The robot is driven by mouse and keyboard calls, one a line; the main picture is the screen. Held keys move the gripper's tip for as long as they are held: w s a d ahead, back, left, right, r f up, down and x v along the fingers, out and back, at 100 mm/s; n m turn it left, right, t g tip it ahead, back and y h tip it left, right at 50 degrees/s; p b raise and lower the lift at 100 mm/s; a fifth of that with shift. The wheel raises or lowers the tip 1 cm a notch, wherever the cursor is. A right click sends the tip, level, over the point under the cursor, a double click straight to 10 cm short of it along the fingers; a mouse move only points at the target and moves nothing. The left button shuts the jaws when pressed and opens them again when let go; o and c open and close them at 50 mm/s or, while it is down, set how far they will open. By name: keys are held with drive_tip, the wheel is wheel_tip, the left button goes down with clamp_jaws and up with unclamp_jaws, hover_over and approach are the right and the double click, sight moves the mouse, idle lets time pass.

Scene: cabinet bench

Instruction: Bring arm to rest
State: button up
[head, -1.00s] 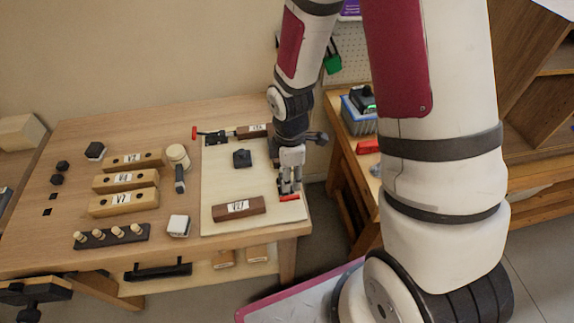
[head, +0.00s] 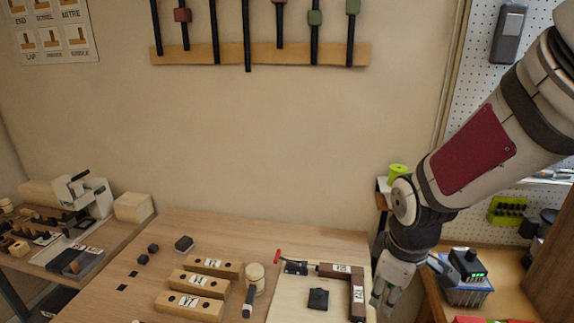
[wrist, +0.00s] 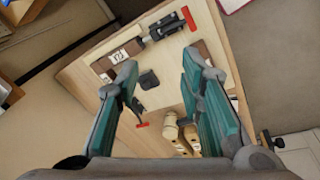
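My arm comes in from the right in the head view and hangs down. My gripper (head: 380,298) is at the right edge of the pale board (head: 286,304). In the wrist view my gripper (wrist: 160,70) has its two fingers wide apart with nothing between them. The board, with a small black block (wrist: 148,80) on it, lies below the fingers. A dark brown labelled piece (head: 357,293) lies along the board's right side, meeting another dark brown piece (head: 335,270) at the back corner. A toggle clamp (head: 295,267) with a red handle is beside that back piece.
A second red-handled toggle clamp (wrist: 165,27) and another brown block (wrist: 206,52) show in the wrist view. Pale labelled blocks (head: 213,266) and a mallet (head: 254,282) lie left of the board. A side bench with a charger (head: 467,264) stands right of my gripper.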

drive_tip(key=s+r+m+t+b, duration=0.1)
drive_tip(key=s+r+m, duration=0.4)
drive_tip(key=r, duration=0.2)
drive_tip(key=s+r+m+t+b, duration=0.1)
drive_tip(key=s+r+m, duration=0.3)
drive_tip(key=r, duration=0.4)
drive_tip(key=shift+s+a+m+t+y, duration=0.15)
drive_tip(key=shift+s+m+t+y, duration=0.2)
drive_tip(key=shift+s+t, duration=0.45)
